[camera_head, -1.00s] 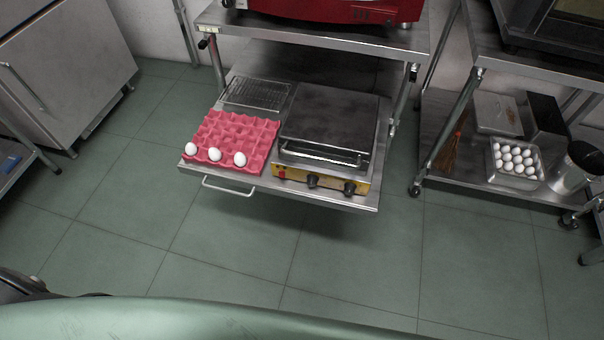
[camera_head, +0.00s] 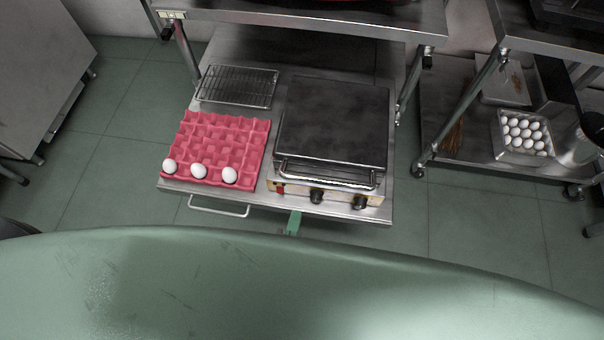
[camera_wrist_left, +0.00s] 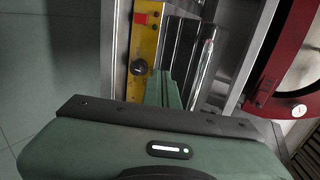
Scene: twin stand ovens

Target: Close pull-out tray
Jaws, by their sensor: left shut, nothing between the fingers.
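The pull-out tray (camera_head: 345,211) is a steel shelf that sticks out from under the upper table. It has a bar handle (camera_head: 217,208) at its front left. On it are a pink egg carton (camera_head: 225,140) with three white eggs (camera_head: 199,171) and a contact grill (camera_head: 333,125). My left gripper (camera_head: 294,222) is shut and empty at the tray's front edge, just below the grill's knobs; I cannot tell if it touches. In the left wrist view the green fingers (camera_wrist_left: 163,88) lie close together beside the yellow control panel (camera_wrist_left: 142,50). My right gripper is not in view.
A wire rack (camera_head: 238,86) lies at the tray's back left. The steel upper table (camera_head: 300,22) stands over the tray's rear. At right, a shelf cart holds a pan of several eggs (camera_head: 524,133). Floor is free left and right of the tray.

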